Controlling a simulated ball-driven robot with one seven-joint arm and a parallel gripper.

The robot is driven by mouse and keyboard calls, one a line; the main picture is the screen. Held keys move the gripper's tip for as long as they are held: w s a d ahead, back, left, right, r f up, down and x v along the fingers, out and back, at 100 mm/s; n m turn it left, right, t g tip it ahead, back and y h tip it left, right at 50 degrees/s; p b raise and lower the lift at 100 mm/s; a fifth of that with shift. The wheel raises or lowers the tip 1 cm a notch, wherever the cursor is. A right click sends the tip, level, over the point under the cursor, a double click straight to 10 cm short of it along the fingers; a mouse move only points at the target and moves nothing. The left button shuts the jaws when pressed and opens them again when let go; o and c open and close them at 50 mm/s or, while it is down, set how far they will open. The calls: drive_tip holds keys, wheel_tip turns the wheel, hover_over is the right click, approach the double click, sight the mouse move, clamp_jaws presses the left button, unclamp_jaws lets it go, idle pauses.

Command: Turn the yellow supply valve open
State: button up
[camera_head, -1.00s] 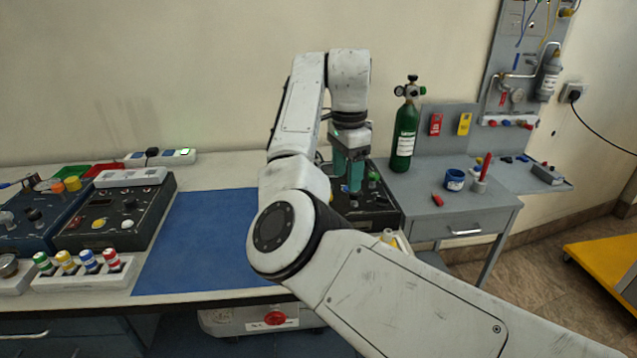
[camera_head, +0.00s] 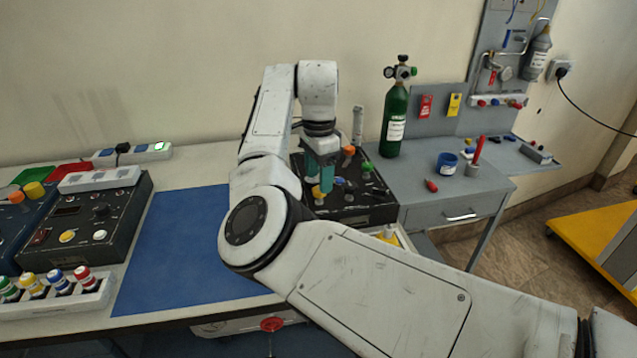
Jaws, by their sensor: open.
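The oxygen trainer is a dark panel (camera_head: 371,213) on the right end of the bench, with several coloured knobs. A yellow valve knob (camera_head: 318,195) shows at its left side, partly hidden by my gripper. My gripper (camera_head: 320,181) points down with its teal fingers apart, over the left part of the panel and close to the yellow knob. I cannot tell whether a finger touches the knob. An orange knob (camera_head: 348,151) and a green knob (camera_head: 366,168) show to the right of the fingers.
A green gas cylinder (camera_head: 396,118) stands on the grey side table (camera_head: 410,205), right of the panel. A blue mat (camera_head: 185,245) lies clear on the bench to the left. Another dark control box (camera_head: 125,205) stands left of the mat.

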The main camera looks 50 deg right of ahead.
drive_tip(key=shift+f, duration=1.5)
drive_tip(key=c, duration=1)
